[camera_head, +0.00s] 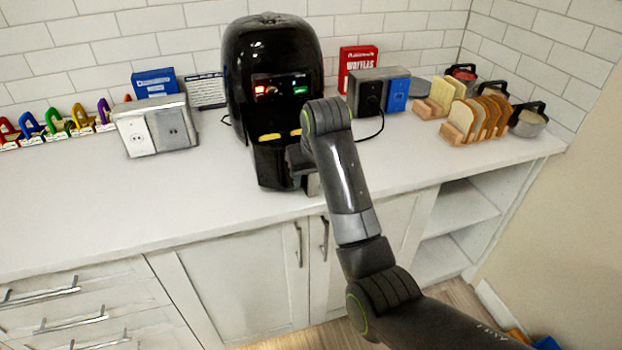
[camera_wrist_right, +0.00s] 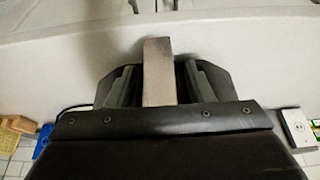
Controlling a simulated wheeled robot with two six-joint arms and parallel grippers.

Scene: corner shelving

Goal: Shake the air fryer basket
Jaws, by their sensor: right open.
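The black air fryer (camera_head: 272,60) stands on the white counter with a lit red and green panel. Its basket front (camera_head: 268,165) is low on the fryer, partly hidden behind my right arm. My right gripper (camera_head: 300,160) is at the basket front. In the right wrist view, its open fingers (camera_wrist_right: 158,85) stand on both sides of the silver-grey basket handle (camera_wrist_right: 158,62). Small gaps show between handle and fingers. I cannot tell whether the basket is fully seated. My left gripper is not in view.
A grey outlet box (camera_head: 155,128) stands left of the fryer. Another dark box (camera_head: 368,92), a red box (camera_head: 357,62) and bread slices in wooden racks (camera_head: 478,115) are to the right. The counter (camera_head: 90,205) is clear at front left.

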